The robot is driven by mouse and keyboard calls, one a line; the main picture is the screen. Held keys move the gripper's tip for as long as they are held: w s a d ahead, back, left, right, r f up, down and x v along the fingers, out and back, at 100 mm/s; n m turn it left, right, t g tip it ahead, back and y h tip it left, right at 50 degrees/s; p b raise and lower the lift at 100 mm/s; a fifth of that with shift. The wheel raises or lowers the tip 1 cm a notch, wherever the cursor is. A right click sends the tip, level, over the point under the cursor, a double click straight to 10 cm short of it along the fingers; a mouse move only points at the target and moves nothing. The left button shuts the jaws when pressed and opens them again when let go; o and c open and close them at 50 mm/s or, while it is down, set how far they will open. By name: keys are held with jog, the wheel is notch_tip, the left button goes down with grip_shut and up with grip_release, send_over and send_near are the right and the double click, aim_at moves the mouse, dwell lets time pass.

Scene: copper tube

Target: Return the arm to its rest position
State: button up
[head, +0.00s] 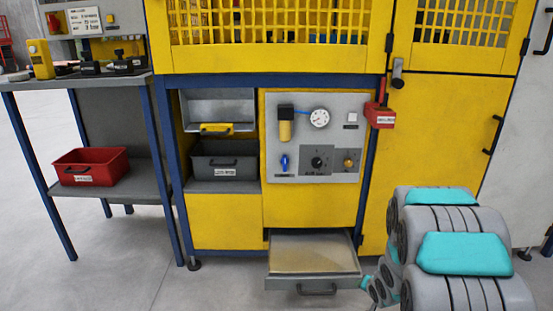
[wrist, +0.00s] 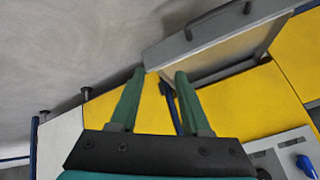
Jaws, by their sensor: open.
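My arm shows at the lower right of the head view, in front of the yellow machine; my gripper itself is not visible there. In the wrist view my gripper (wrist: 160,76) has its two green fingers apart, with nothing between them. An open grey drawer (head: 312,283) stands out from the bottom of the machine in the head view. The same drawer (wrist: 205,38) shows in the wrist view beyond the fingertips, tilted in the picture. Whether the fingers touch the drawer I cannot tell. No copper tube can be made out in either view.
The yellow machine (head: 225,235) has a grey control panel (head: 340,110) and a dark grey bin (head: 224,161) in a recess. A red bin (head: 90,167) sits on the lower shelf of a table at left. The floor (head: 110,270) at left front is clear.

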jog(key=s+a+r+n+g+h+p, duration=0.15)
jog(key=s+r+g, duration=0.35)
jog(key=s+r, duration=1)
jog(key=s+a+r+n+g, duration=0.1)
jog(key=s+a+r, duration=0.2)
jog(key=s, duration=0.5)
jog(key=s+a+r+n+g+y, duration=0.1)
jog(key=s+a, duration=0.3)
jog(key=s, duration=0.4)
jog(key=s+a+r+n+g+y, duration=0.1)
jog(key=s+a+r+n+g, duration=0.1)
jog(key=s, duration=0.7)
notch_tip(320, 180, up, 3)
jog(key=shift+a+f+n+g, duration=0.25)
jog(key=shift+a+n, duration=0.3)
jog(key=shift+a, duration=0.35)
